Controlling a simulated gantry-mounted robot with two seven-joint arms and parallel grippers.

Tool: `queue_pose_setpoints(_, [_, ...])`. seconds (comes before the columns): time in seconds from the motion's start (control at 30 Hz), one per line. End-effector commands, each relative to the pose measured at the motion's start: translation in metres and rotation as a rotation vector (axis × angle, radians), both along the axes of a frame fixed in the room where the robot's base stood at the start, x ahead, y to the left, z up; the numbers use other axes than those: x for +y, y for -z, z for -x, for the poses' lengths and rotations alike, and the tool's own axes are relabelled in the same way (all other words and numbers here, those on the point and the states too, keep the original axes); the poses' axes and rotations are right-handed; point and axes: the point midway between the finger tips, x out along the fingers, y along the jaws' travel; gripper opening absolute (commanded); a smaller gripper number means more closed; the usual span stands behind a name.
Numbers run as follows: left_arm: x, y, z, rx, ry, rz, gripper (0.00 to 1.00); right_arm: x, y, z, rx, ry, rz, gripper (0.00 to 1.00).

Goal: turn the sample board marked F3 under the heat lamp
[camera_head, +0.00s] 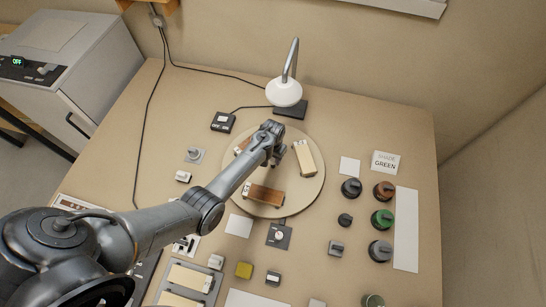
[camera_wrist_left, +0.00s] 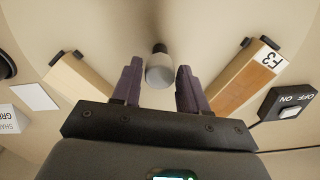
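The sample board marked F3 (camera_wrist_left: 243,78) shows on the right of the left wrist view, its white label readable and its face brown. It stands on the round turntable (camera_head: 268,210); in the head view the board at the turntable's back left (camera_head: 241,146) is partly hidden by my arm. My left gripper (camera_head: 277,158) is over the turntable, pointing down. In the left wrist view its fingers (camera_wrist_left: 157,92) are apart, with a grey upright peg (camera_wrist_left: 160,68) between them; I cannot tell whether they touch it. The heat lamp (camera_head: 284,91) stands behind the turntable. My right gripper is not in view.
A cream board (camera_head: 306,160) and a brown board (camera_head: 265,194) also stand on the turntable. A switch box (camera_head: 222,122) is at its back left. Several dark, brown and green knobs or pots (camera_head: 382,220) stand to the right, beside a SHADE GREEN card (camera_head: 385,162).

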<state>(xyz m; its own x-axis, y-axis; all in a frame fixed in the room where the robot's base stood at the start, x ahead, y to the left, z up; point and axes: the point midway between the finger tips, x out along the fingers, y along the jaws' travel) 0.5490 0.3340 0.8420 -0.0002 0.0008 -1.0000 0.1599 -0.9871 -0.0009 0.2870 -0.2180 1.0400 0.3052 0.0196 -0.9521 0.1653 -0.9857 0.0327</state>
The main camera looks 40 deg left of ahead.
Motion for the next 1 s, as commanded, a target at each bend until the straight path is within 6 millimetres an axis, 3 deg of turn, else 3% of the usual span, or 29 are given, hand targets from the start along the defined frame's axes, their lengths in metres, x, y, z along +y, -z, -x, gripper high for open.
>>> queue_pose_setpoints(0.03, [0.0001,-0.0001,0.0000,0.000,0.000,0.000,0.35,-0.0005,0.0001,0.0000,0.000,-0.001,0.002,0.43])
queue_pose_setpoints(0.27, [0.0001,-0.0001,0.0000,0.000,0.000,0.000,0.00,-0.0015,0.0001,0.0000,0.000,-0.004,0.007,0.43])
queue_pose_setpoints(1.0, [0.0004,-0.0017,-0.0002,0.000,0.117,0.000,0.00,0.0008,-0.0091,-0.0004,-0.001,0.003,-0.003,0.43])
